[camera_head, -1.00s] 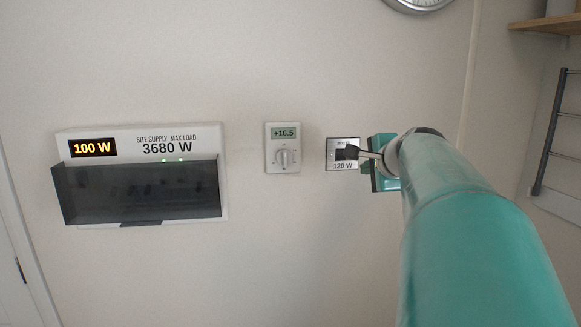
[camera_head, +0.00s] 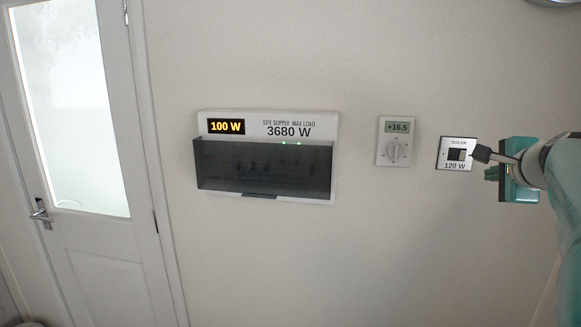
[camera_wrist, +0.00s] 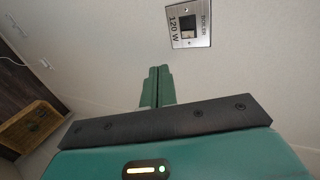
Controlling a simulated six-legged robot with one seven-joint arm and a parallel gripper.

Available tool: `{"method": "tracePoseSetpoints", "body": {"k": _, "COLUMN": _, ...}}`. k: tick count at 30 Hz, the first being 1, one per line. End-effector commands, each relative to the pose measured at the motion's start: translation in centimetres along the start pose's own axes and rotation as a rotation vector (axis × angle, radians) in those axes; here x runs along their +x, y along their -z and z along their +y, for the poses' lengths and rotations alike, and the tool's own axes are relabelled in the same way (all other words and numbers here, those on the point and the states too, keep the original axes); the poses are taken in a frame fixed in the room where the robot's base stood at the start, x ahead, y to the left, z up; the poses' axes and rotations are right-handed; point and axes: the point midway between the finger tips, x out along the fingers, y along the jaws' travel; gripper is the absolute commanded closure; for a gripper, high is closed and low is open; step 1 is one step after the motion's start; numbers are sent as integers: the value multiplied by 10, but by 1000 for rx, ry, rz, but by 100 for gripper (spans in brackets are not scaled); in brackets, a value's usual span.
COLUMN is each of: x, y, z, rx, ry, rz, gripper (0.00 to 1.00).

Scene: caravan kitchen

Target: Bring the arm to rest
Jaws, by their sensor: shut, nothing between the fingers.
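My gripper (camera_head: 488,173) is at the right of the head view, its small dark green fingers just right of the boiler switch plate (camera_head: 457,153). In the wrist view my gripper (camera_wrist: 159,82) shows its two green fingers together with nothing between them. The boiler switch plate (camera_wrist: 190,24), marked 120 W, is above and right of the fingertips there, with wall visible between. My teal arm enters from the right edge of the head view; most of it is out of frame.
A supply panel (camera_head: 266,125) reading 100 W and 3680 W, with a dark cover (camera_head: 263,167), is on the wall. A thermostat (camera_head: 396,141) reads +16.5. A door (camera_head: 95,250) stands at left. A wooden piece (camera_wrist: 32,126) is at lower left in the wrist view.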

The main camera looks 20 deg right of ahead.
Motion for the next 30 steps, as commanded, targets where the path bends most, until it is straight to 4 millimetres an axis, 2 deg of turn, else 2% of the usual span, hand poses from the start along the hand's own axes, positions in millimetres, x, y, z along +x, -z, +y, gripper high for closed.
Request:
{"method": "tracePoseSetpoints", "body": {"k": 2, "x": 1, "y": -2, "z": 0, "rx": -4, "ry": -2, "rz": -4, "gripper": 100}}
{"method": "tracePoseSetpoints", "body": {"k": 5, "x": 2, "y": -19, "z": 6, "rx": -44, "ry": -18, "rz": -31, "gripper": 100}}
{"method": "tracePoseSetpoints", "body": {"k": 8, "x": 1, "y": -59, "z": 23, "rx": -152, "ry": -57, "rz": -98, "gripper": 100}}
{"method": "tracePoseSetpoints", "body": {"k": 11, "x": -5, "y": -117, "z": 52, "rx": -325, "ry": -108, "rz": -199, "gripper": 100}}
{"method": "tracePoseSetpoints", "body": {"k": 12, "x": -9, "y": -141, "z": 67, "rx": -407, "ry": -129, "rz": -244, "gripper": 100}}
{"method": "tracePoseSetpoints", "body": {"k": 15, "x": -26, "y": -197, "z": 107, "rx": -621, "ry": -174, "rz": -357, "gripper": 100}}
{"method": "tracePoseSetpoints", "body": {"k": 17, "x": -38, "y": -227, "z": 134, "rx": -759, "ry": -194, "rz": -425, "gripper": 100}}
{"method": "tracePoseSetpoints", "body": {"k": 18, "x": -48, "y": -245, "z": 153, "rx": -854, "ry": -206, "rz": -472, "gripper": 100}}
{"method": "tracePoseSetpoints", "body": {"k": 20, "x": -64, "y": -270, "z": 182, "rx": -1006, "ry": -218, "rz": -540, "gripper": 100}}
{"method": "tracePoseSetpoints", "body": {"k": 21, "x": -76, "y": -284, "z": 203, "rx": -1112, "ry": -223, "rz": -586, "gripper": 100}}
{"method": "tracePoseSetpoints", "body": {"k": 24, "x": -106, "y": -311, "z": 257, "rx": -1384, "ry": -227, "rz": -692, "gripper": 100}}
{"method": "tracePoseSetpoints", "body": {"k": 27, "x": -129, "y": -322, "z": 302, "rx": -1625, "ry": -220, "rz": -773, "gripper": 100}}
{"method": "tracePoseSetpoints", "body": {"k": 30, "x": -143, "y": -325, "z": 330, "rx": -1784, "ry": -213, "rz": -819, "gripper": 100}}
